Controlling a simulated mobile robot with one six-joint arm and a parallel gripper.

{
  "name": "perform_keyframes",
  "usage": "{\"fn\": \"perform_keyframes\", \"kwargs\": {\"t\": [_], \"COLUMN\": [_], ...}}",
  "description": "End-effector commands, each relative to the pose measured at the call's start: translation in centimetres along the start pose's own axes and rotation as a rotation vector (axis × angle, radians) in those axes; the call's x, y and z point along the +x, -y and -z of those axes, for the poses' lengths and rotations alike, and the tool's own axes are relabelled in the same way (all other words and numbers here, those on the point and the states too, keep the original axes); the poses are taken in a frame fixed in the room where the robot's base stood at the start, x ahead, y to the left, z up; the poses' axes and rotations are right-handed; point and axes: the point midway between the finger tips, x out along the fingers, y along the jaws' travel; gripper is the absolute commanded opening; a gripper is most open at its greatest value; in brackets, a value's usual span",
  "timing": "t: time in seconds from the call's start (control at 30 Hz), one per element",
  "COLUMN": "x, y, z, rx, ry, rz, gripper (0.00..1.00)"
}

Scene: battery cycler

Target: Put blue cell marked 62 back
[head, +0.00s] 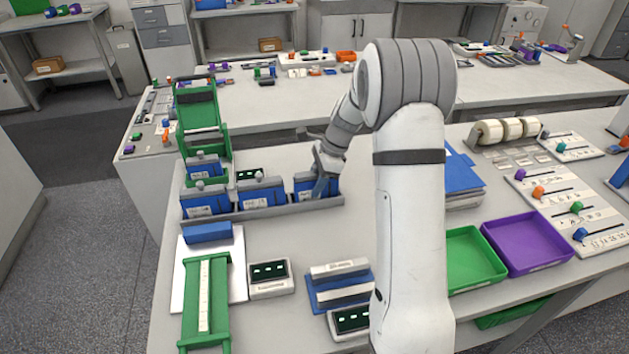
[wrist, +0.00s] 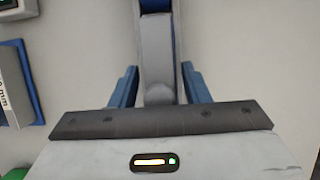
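Several blue cells with white labels stand at the grey tray (head: 268,211). One is at its left end (head: 203,200), one in the middle (head: 260,192), and one towards its right end (head: 303,184), beside my gripper (head: 322,177). The label numbers are too small to read, so I cannot tell which is 62. In the wrist view, my gripper (wrist: 160,90) has its two blue fingers apart. A grey strip, apparently the tray (wrist: 155,60), shows between them with blue at its far end. I see no cell clasped between the fingers.
A green frame (head: 200,105) rises behind the tray, with another blue cell (head: 203,165) near its foot. In front are a green holder (head: 205,305), display boxes (head: 268,277) and a blue block (head: 207,232). Green (head: 472,258) and purple (head: 527,243) bins stand right.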

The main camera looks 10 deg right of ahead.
Motion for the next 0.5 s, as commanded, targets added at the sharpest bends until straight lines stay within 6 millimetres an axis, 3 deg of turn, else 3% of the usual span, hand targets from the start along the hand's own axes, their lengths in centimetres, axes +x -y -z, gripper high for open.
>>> {"fn": "perform_keyframes", "kwargs": {"t": [0.37, 0.5], "x": [-0.5, -2.5], "y": [0.0, 0.1], "z": [-0.1, -0.1], "rx": [0.0, 0.001], "ry": [0.0, 0.0], "rz": [0.001, 0.003], "gripper": [0.47, 0.47]}}
